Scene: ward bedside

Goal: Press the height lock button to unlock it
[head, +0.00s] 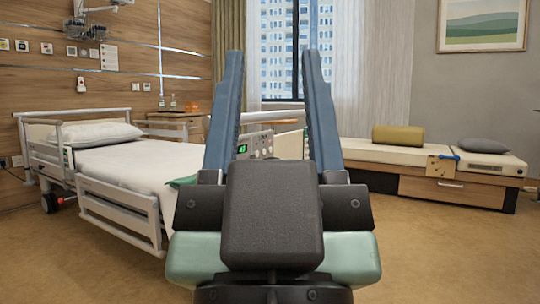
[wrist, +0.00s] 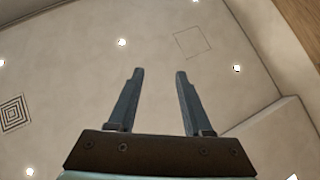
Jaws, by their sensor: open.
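I cannot tell which button is the height lock button. My gripper (head: 273,55) is open and empty, its two blue fingers pointing up, close in front of the head camera. It appears apart from the panel and the bed (head: 150,165). In the wrist view my open gripper (wrist: 159,72) has only the ceiling behind it, with nothing between the fingers.
The bed with white sheet, pillow (head: 95,134) and lowered side rail (head: 118,210) stands at left. A bedside cabinet (head: 172,128) is behind it. Open brown floor (head: 440,250) lies at front right.

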